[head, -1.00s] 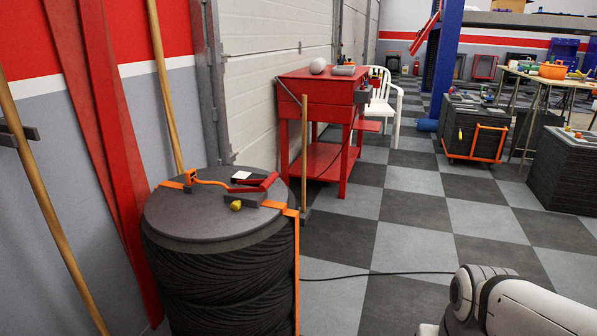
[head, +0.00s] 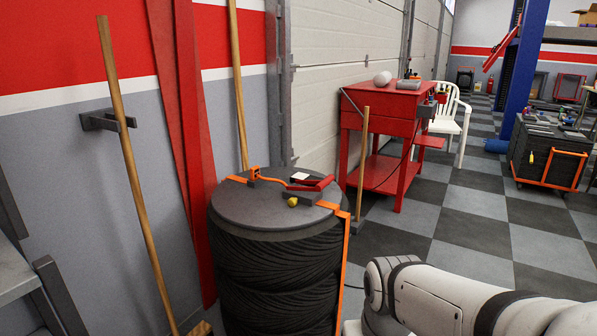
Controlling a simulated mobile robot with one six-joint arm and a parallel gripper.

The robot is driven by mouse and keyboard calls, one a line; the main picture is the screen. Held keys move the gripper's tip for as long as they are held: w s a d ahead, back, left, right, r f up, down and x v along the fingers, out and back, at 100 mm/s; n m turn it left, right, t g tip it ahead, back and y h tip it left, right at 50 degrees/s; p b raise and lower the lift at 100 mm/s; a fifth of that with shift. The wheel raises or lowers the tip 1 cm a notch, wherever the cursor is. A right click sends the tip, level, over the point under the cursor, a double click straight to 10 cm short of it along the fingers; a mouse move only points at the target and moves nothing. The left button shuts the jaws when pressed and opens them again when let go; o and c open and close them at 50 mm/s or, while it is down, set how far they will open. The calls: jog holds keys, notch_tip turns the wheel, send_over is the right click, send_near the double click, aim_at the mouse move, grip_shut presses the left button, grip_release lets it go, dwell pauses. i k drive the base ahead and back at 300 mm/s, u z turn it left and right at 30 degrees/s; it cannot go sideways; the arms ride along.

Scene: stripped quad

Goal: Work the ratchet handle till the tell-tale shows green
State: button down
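A ratchet with a red handle (head: 318,185) sits on the dark round lid (head: 240,210) of a stack of tyres (head: 270,262). The handle lies low and slightly tilted over a grey block (head: 292,191). An orange strap (head: 346,245) crosses the lid and hangs down the stack's right side. A small white square (head: 300,176) shows behind the handle; I cannot tell whether it is the tell-tale, and I see no green on it. A small yellow knob-like thing (head: 292,201) is in front of the block. My gripper is out of view; only part of my arm shows at lower right.
A red workbench (head: 385,100) stands behind the stack, with a white chair (head: 450,118) beyond it. A broom (head: 130,150) leans at the left, near a grey shelf edge (head: 15,270). Another wooden handle (head: 361,160) stands close right of the stack.

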aim_at(321, 184)
jog(key=i, duration=0.85)
